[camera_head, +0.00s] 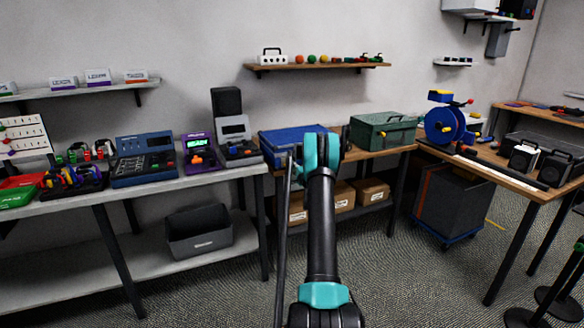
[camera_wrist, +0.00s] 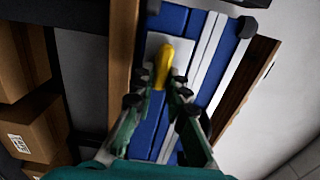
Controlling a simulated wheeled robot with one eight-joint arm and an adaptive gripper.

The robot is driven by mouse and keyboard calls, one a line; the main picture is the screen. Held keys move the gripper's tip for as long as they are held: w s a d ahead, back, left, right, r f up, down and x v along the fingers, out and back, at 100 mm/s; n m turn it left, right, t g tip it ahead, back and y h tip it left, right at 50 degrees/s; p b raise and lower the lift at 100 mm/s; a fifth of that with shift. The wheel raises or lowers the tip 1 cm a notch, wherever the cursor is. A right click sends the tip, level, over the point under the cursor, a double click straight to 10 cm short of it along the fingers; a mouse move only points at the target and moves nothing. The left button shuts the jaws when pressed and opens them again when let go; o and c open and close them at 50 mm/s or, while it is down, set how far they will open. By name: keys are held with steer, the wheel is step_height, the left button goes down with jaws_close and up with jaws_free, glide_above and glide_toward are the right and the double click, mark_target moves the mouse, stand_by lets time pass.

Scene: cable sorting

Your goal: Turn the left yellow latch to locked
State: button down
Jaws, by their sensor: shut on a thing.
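The yellow latch (camera_wrist: 162,62) is mounted on a pale plate (camera_wrist: 152,46) on the front of a blue case (camera_wrist: 198,24). It is the only latch in the wrist view, and it points along the length of the picture. My gripper (camera_wrist: 166,82) has its two fingertips closed around the latch's near end. In the head view the blue case (camera_head: 280,139) stands on the wooden bench behind my arm. My arm hides the case's front, the latches and my gripper there.
A green toolbox (camera_head: 384,132) stands right of the case. Cardboard boxes (camera_head: 343,196) sit on the shelf below; they also show at the left of the wrist view (camera_wrist: 35,115). A grey bench (camera_head: 190,179) with electronic devices is at the left.

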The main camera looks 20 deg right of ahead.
stand_by(0.3)
steer(key=c, duration=1.5)
jaws_free()
steer(key=shift+c, duration=0.2)
steer(key=s, duration=1.2)
steer(key=shift+d, duration=0.25)
